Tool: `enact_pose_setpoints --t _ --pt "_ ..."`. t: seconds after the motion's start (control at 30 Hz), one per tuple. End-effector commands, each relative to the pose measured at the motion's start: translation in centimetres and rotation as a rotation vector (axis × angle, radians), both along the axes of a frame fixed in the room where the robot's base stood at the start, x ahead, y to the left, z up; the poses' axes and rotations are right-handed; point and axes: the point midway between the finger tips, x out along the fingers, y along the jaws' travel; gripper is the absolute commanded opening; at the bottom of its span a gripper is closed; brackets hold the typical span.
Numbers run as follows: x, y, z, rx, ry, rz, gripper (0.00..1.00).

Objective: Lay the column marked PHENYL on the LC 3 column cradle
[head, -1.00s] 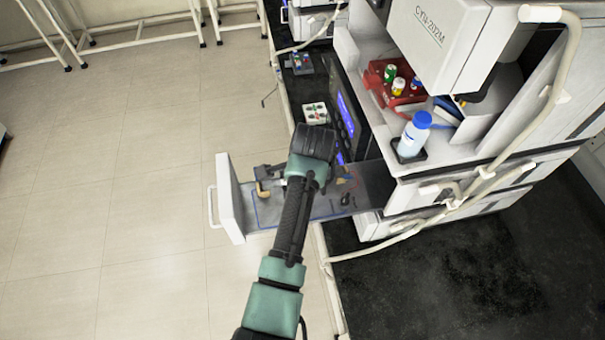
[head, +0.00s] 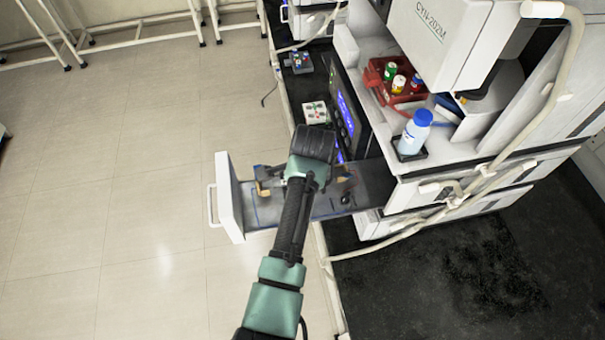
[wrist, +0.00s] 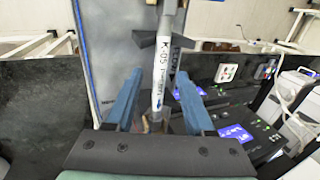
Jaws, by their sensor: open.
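A slim pale column (wrist: 160,75) with printed text starting "K-05 P" shows in the wrist view; the rest of its marking is too small to read surely. My gripper (wrist: 158,82) is open, with one blue finger on each side of the column. A dark holder piece (wrist: 145,39) sits at the column farther out. In the head view my gripper is hidden under my wrist, over a pulled-out drawer (head: 229,195). A brown and dark support (head: 264,186) shows on the drawer to the left of my wrist. I cannot tell the cradle's LC number.
The instrument stack (head: 440,45) stands at the right, with a blue-capped bottle (head: 414,134) and a red vial tray (head: 379,86). A pale hose (head: 468,201) runs down its front. A small white block with coloured knobs (head: 315,112) lies behind my wrist.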

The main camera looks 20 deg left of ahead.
Motion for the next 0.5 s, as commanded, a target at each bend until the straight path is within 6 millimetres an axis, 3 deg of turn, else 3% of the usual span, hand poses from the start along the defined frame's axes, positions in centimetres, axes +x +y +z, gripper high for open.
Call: enact_pose_setpoints --t 0.27,0.5 --pt "-0.5 -0.4 1.8 0.000 -0.004 -0.001 0.54" --pt "-1.7 -1.2 6.2 0.001 -0.008 0.000 0.54"
